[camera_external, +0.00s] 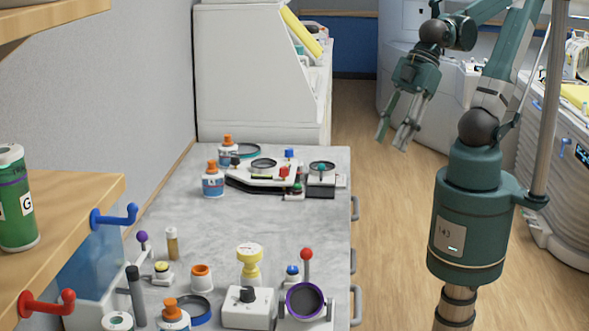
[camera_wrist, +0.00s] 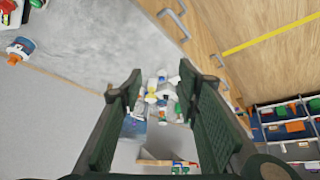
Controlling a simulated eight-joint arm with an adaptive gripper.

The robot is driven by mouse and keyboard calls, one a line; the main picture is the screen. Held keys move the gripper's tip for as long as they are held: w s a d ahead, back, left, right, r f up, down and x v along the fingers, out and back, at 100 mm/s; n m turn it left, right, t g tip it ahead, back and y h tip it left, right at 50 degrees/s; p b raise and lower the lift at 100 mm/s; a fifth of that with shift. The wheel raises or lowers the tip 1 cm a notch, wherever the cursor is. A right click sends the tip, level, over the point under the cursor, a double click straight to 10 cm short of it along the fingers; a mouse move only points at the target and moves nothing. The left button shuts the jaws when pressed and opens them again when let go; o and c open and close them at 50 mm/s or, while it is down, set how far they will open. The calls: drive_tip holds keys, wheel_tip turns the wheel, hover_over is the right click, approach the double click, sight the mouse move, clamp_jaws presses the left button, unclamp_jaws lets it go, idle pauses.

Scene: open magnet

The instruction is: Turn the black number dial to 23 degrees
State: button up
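A white box with a black knob on top (camera_external: 247,295), which looks like the number dial, stands at the front of the grey marble counter (camera_external: 208,250). Its markings are too small to read, so I cannot tell its setting. My gripper (camera_external: 393,133) hangs above the wooden floor, to the right of the counter's far end, well away from the dial. Its two fingers are apart with nothing between them. In the wrist view my gripper (camera_wrist: 160,76) is also open, with small distant items behind it; I cannot pick out the dial there.
A purple-rimmed round device (camera_external: 304,301) and a red-topped lever (camera_external: 306,262) stand just right of the dial. The counter's middle is clear.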

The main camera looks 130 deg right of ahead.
drive_tip(key=w+a+r+n+g+p, duration=0.15)
drive_tip(key=w+r, duration=0.35)
drive_tip(key=w, duration=0.8)
drive_tip(key=n+g+p, duration=0.5)
drive_tip(key=n+p, duration=0.2)
hover_over(247, 289)
drive_tip(key=shift+m, duration=0.25)
drive_tip(key=f, duration=1.6)
drive_tip(key=shift+s+f, duration=0.2)
drive_tip(key=shift+f, duration=0.15)
drive_tip(key=shift+w+a+f, duration=0.1)
drive_tip(key=shift+w+f, duration=0.1)
drive_tip(key=shift+f, duration=0.15)
drive_tip(key=shift+f, duration=3.9)
drive_tip(key=shift+c, duration=0.6)
